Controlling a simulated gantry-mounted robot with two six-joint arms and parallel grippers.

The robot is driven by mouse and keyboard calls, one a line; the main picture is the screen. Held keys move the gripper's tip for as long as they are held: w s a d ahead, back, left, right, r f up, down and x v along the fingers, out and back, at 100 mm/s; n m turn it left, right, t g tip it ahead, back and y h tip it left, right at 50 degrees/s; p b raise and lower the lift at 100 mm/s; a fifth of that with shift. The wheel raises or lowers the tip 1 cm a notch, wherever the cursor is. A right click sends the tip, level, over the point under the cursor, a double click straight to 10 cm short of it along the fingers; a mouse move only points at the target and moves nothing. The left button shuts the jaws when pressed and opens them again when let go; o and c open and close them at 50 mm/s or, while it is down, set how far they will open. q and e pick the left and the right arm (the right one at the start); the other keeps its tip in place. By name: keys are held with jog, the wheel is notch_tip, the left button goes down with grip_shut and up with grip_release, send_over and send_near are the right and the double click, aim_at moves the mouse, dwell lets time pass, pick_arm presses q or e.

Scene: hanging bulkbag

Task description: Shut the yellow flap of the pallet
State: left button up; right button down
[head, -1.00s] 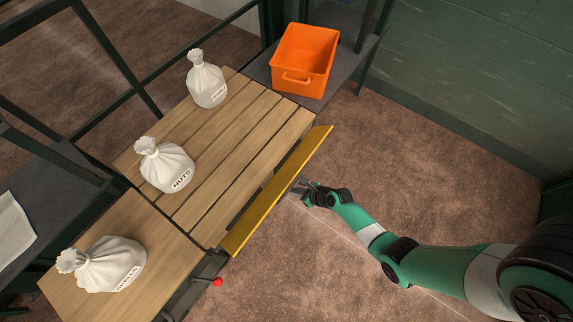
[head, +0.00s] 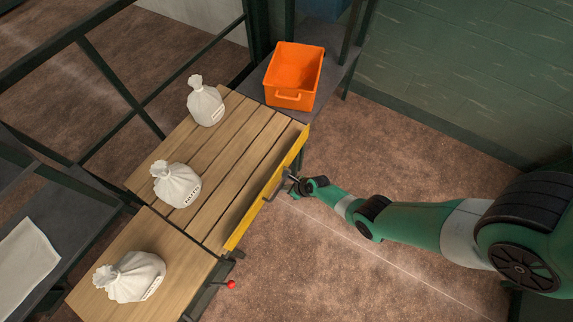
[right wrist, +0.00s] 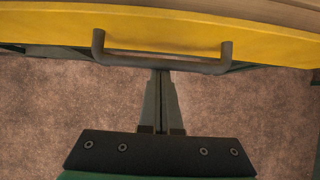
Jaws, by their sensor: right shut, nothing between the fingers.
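The yellow flap (head: 266,195) runs along the right side of the wooden pallet (head: 215,150). It stands close against the pallet's edge, with little or no gap visible in the head view. A grey bar handle on the flap shows in the right wrist view (right wrist: 160,63). My right gripper (head: 290,182) is at the flap's outer face near its middle. In the right wrist view its fingers (right wrist: 160,75) are together, with their tips at the handle's bar and nothing between them. Whether the tips touch the bar or flap I cannot tell. My left gripper is not in view.
White sacks stand on the pallet (head: 205,102), (head: 177,186), and another (head: 130,277) on the wooden surface in front. An orange crate (head: 293,75) sits on a dark shelf behind. A red knob (head: 231,285) sticks out near the flap's front end. The floor to the right is clear.

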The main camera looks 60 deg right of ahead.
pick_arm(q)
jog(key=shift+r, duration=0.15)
pick_arm(e)
jog(key=shift+w+d+r, duration=0.3)
jog(key=shift+w+r, duration=0.35)
jog(key=shift+w, duration=0.1)
jog(key=s+p, duration=0.2)
jog(key=s, duration=0.3)
pick_arm(q)
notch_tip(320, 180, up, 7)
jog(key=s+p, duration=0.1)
jog(key=p, duration=0.3)
jog(key=shift+p, duration=0.4)
pick_arm(e)
jog(key=w+r, duration=0.4)
jog(key=r, duration=0.3)
jog(key=shift+w+a, duration=0.15)
jog(key=shift+a, duration=0.15)
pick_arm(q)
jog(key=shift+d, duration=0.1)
